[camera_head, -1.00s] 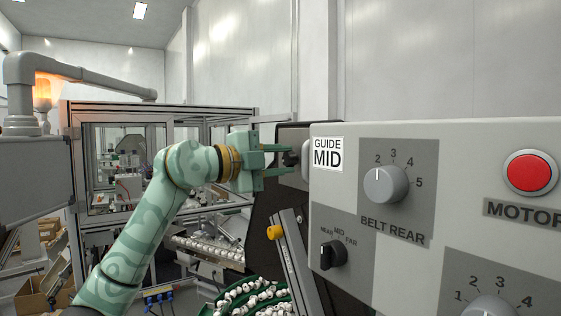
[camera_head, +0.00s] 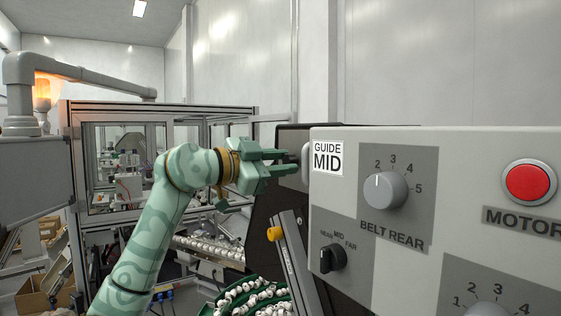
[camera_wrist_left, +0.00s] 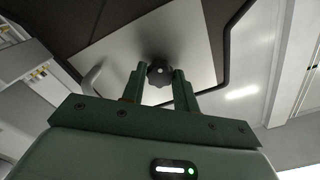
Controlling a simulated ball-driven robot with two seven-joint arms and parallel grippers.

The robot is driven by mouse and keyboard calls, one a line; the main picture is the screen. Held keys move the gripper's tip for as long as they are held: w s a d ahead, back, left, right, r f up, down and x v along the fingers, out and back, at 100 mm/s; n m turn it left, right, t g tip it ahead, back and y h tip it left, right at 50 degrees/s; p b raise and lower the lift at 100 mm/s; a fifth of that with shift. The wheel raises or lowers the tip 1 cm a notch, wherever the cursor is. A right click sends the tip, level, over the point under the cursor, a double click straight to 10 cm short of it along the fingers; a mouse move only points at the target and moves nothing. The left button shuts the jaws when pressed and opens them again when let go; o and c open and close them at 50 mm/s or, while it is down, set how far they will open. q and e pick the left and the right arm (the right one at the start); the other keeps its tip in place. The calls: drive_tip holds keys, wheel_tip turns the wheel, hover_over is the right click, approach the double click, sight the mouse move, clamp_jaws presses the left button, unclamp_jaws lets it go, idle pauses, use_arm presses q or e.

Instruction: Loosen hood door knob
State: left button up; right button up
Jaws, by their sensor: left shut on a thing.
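The hood door knob (camera_wrist_left: 160,73) is a dark lobed knob with a light centre, on a pale grey plate (camera_wrist_left: 202,48) in the left wrist view. My left gripper (camera_head: 287,161) is at the left end of the grey control panel, its fingers pointing right. In the left wrist view its two green fingers (camera_wrist_left: 159,80) stand on either side of the knob, shut on it. In the head view the knob is mostly hidden by the fingers. My right gripper is not in view.
The control panel (camera_head: 440,140) fills the right side, with a belt rear dial (camera_head: 386,189), a black selector (camera_head: 333,257) and a red motor button (camera_head: 530,182). A slanted metal bar (camera_head: 293,262) and green trays of white caps (camera_head: 258,293) lie below the gripper.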

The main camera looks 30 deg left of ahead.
use_arm(q)
drive_tip(key=shift+f+n, duration=0.1)
drive_tip(key=shift+n, duration=0.2)
drive_tip(key=o, duration=1)
drive_tip(key=shift+a, duration=0.1)
drive_tip(key=b+v, duration=0.5)
drive_tip(key=v, duration=1.1)
drive_tip(key=shift+s+a, duration=0.1)
